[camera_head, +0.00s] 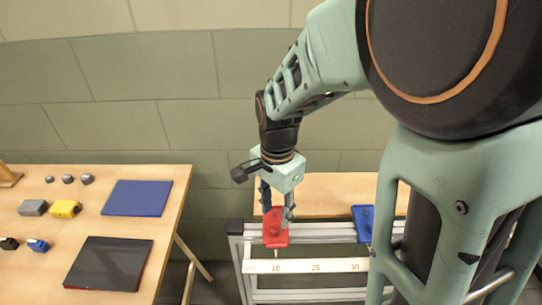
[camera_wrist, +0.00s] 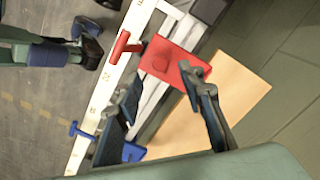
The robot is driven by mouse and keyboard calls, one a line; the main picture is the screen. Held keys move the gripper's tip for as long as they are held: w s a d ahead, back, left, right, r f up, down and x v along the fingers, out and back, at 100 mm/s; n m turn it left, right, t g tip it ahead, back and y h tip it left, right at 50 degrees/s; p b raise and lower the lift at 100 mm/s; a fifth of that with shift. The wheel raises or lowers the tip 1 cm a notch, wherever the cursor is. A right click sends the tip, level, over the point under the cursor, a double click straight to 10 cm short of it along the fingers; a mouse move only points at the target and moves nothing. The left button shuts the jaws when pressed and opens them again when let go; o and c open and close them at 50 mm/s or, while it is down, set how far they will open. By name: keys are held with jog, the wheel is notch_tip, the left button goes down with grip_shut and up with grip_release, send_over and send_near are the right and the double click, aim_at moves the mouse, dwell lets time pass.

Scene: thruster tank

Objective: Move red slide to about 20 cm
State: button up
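The red slide (camera_head: 274,230) sits on the rail frame near its left end, above the 10 mark of the white scale (camera_head: 338,266). In the wrist view the red slide (camera_wrist: 180,58) shows as a flat plate with a raised block and a red pointer reaching over the scale (camera_wrist: 113,75). My gripper (camera_head: 277,211) is right at the red slide, pointing down. In the wrist view its fingers (camera_wrist: 160,80) are spread apart, with one fingertip overlapping the plate's edge. I cannot tell whether they touch it.
A blue slide (camera_head: 362,222) sits farther right on the same frame, above the 30 mark; it also shows in the wrist view (camera_wrist: 132,152). A wooden table (camera_head: 60,233) with small blocks and two flat panels stands left. The rail between the slides looks clear.

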aim_at(277, 227)
notch_tip(277, 227, down, 5)
jog(key=shift+f+b, duration=0.2)
jog(key=shift+b, duration=0.1)
grip_shut()
jog(key=shift+d, duration=0.1)
